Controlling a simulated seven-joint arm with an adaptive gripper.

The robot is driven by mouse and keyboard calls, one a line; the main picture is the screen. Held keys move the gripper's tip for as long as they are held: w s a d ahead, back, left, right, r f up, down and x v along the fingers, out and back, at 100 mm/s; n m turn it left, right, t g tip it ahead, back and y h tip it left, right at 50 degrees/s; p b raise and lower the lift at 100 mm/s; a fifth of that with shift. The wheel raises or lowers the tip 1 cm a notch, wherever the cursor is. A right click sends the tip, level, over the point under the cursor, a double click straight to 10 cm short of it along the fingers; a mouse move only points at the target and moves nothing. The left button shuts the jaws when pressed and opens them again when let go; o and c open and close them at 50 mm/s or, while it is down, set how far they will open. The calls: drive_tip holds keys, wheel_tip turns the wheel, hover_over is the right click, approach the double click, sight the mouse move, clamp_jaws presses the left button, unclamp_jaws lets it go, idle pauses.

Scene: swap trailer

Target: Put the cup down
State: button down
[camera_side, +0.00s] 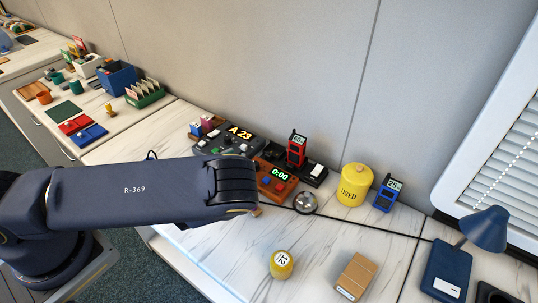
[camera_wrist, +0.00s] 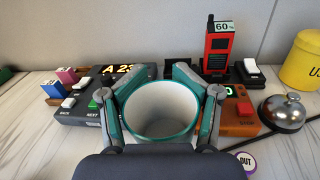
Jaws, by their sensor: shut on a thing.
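The cup (camera_wrist: 161,108), white inside with a teal rim, is upright in the middle of the wrist view, with its open mouth towards the camera. My gripper (camera_wrist: 160,92) is shut on it, with one finger along each side. I see no contents in the part of the inside that shows. In the side view my arm hides the cup and the gripper. I cannot tell whether the cup's base touches the counter.
Behind the cup are a display panel (camera_wrist: 80,108) with buttons, an orange timer (camera_wrist: 240,128) and a red handset (camera_wrist: 217,50). A silver bell (camera_wrist: 283,112) is at right. The side view shows a yellow USED canister (camera_side: 355,185), yellow container (camera_side: 281,265) and cardboard box (camera_side: 357,276).

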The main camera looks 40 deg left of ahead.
drive_tip(key=shift+n+y, duration=0.4)
drive_tip(key=shift+y, duration=0.2)
drive_tip(key=w+a, duration=0.1)
drive_tip(key=a, duration=0.1)
drive_tip(key=w+a, duration=0.2)
drive_tip(key=a, duration=0.1)
drive_tip(key=w+a, duration=0.1)
drive_tip(key=a, duration=0.2)
drive_tip(key=shift+w+r, duration=0.2)
drive_tip(key=shift+r, duration=0.15)
drive_tip(key=s+a+r+n+g+y, duration=0.2)
drive_tip(key=s+a+y, duration=0.1)
drive_tip(key=a, duration=1.2)
drive_tip(key=s+a+r+n+g+y, duration=0.1)
drive_tip(key=s+a+r+n+y, duration=0.2)
drive_tip(key=a, duration=1.1)
drive_tip(key=shift+y, duration=0.4)
drive_tip(key=w+a+f, duration=0.2)
drive_tip(key=w+f, duration=0.1)
drive_tip(key=w, duration=0.1)
drive_tip(key=w+a+f, duration=0.3)
drive_tip(key=w+f, duration=0.1)
drive_tip(key=w+a+f, duration=0.2)
drive_tip(key=w+f, duration=0.2)
drive_tip(key=shift+a, duration=0.35)
drive_tip(key=shift+w+f, duration=0.15)
drive_tip(key=shift+f, duration=1.45)
drive_tip(key=shift+f, duration=0.1)
